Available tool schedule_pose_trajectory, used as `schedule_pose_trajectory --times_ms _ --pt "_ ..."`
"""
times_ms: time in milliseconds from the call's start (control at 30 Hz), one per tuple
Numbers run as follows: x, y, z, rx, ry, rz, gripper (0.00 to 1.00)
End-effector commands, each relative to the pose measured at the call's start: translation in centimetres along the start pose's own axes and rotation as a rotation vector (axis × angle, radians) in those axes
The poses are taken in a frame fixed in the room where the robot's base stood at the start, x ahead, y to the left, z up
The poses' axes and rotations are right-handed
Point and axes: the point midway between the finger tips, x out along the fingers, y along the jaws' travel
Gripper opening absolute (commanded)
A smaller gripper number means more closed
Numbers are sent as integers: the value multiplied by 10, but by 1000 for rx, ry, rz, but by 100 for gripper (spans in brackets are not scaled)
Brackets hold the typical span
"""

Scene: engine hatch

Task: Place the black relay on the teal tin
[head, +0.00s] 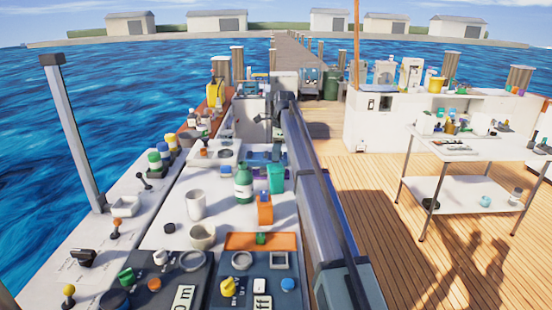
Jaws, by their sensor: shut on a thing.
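My arm reaches away along the right side of the bench, and my gripper (278,136) is at its far end, above the far part of the worktop. It is small in the head view and looks shut on a small dark thing, too small to identify surely as the black relay. A teal open-topped container (275,181), which looks like the teal tin, stands upright on the worktop nearer than my gripper. It is just left of my arm, and no black thing shows on it. A small black round piece (169,228) lies on the worktop at the left.
A green bottle (243,184) and an orange box (265,210) stand close to the teal container. A white cup (195,204) and a cream mug (202,237) stand to the left. Dark panels with knobs (228,287) fill the front.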

Motion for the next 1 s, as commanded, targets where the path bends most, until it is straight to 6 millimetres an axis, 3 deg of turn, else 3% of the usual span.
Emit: schedule_pose_trajectory --times_ms 200,567,600,867,1000 --pt "23 1 -4 0 0 1 0" --pt "25 0 -4 0 0 0 0" --pt "26 0 -4 0 0 0 30" --pt "25 0 -4 0 0 0 54" --pt "25 0 -4 0 0 0 54"
